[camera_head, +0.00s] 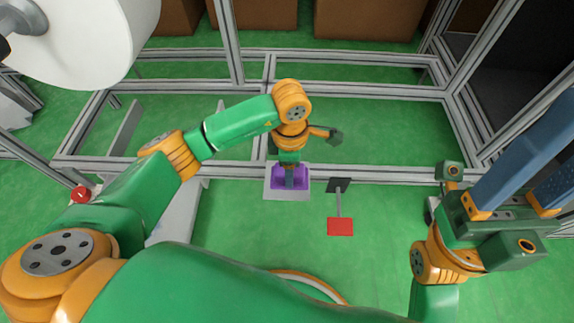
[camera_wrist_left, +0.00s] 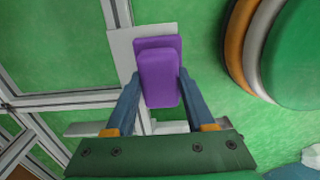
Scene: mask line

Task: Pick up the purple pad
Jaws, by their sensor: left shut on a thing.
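My left gripper (camera_head: 290,178) reaches down over a small white plate (camera_head: 287,195) near the middle of the head view. In the left wrist view its two blue fingers close on the sides of a purple pad (camera_wrist_left: 159,80). More purple (camera_wrist_left: 158,43) shows just behind the held pad, over the white plate (camera_wrist_left: 122,48). In the head view, purple (camera_head: 303,183) shows on both sides of the fingers, which hide its middle. Whether the held pad is clear of what lies behind it cannot be told. My right gripper (camera_head: 540,165) is at the right, its blue fingers apart and empty.
A red square (camera_head: 340,227) and a dark square (camera_head: 339,185), joined by a thin bar, are right of the plate. Grey metal frame rails (camera_head: 390,174) run behind. A large white roll (camera_head: 95,40) is at upper left. Green floor is clear around the red square.

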